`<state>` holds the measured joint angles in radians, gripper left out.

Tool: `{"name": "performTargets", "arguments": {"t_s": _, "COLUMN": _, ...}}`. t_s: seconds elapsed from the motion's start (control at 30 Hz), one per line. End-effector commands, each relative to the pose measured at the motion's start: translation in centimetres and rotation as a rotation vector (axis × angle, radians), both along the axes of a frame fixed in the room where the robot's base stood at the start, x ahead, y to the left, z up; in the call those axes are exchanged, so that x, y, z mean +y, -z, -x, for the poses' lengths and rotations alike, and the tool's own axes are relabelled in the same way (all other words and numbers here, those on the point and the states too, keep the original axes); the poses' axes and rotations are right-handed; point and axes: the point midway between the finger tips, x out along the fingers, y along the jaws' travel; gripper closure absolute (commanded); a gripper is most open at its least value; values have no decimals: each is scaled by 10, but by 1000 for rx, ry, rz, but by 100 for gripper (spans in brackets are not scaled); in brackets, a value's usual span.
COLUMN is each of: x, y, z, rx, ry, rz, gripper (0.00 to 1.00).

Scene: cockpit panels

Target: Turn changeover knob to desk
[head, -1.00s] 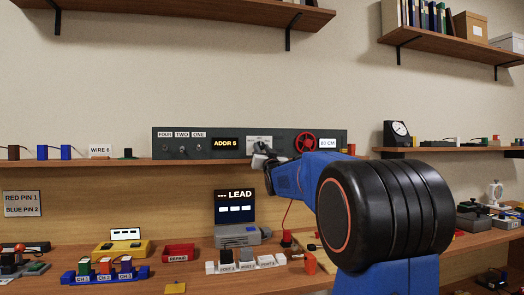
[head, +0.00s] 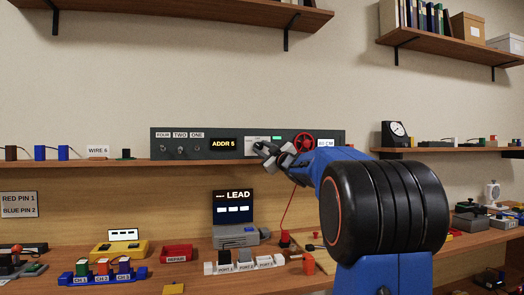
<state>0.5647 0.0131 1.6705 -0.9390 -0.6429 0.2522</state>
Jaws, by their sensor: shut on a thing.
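The dark grey panel (head: 160,145) stands on the back shelf. It bears a small white label plate (head: 257,139) whose text is too small to read, just right of the "ADDR 5" display (head: 223,144). My gripper (head: 262,149) is at the panel just below this plate, coming from the right with its wrist tilted. It is shut on the changeover knob, which the fingers hide almost wholly. The direction the knob points cannot be read. A green lamp (head: 277,138) is lit on the panel right of the label plate.
A red handwheel (head: 304,143) sits close to the right of my gripper, partly behind my wrist, beside an "80 CM" display (head: 325,143). Several toggle switches (head: 181,150) are at the panel's left. A laptop-like "LEAD" screen (head: 233,205) stands on the bench below.

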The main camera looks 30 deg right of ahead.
Motion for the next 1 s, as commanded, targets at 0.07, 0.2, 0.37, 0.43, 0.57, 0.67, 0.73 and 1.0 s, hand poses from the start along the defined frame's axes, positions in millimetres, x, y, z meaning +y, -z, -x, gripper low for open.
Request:
{"name": "performTargets", "arguments": {"t_s": 0.07, "x": -1, "y": -1, "z": 0, "rx": 14, "ry": 1, "rz": 43, "gripper": 94}}
{"name": "performTargets", "arguments": {"t_s": 0.2, "x": -1, "y": -1, "z": 0, "rx": 33, "ry": 0, "rz": 100, "gripper": 94}}
{"name": "performTargets", "arguments": {"t_s": 0.37, "x": 0, "y": -2, "z": 0, "rx": 47, "ry": -1, "rz": 142, "gripper": 94}}
{"name": "performTargets", "arguments": {"t_s": 0.43, "x": 0, "y": -2, "z": 0, "rx": 49, "ry": -1, "rz": 151, "gripper": 94}}
{"name": "performTargets", "arguments": {"t_s": 0.57, "x": 0, "y": -2, "z": 0, "rx": 52, "ry": -2, "rz": 159, "gripper": 94}}
{"name": "performTargets", "arguments": {"t_s": 0.67, "x": 0, "y": -2, "z": 0, "rx": 53, "ry": -2, "rz": 160, "gripper": 94}}
{"name": "performTargets", "arguments": {"t_s": 0.73, "x": 0, "y": -2, "z": 0, "rx": 53, "ry": -2, "rz": 160, "gripper": 94}}
{"name": "performTargets", "arguments": {"t_s": 1.0, "x": 0, "y": -2, "z": 0, "rx": 52, "ry": -1, "rz": 160, "gripper": 53}}
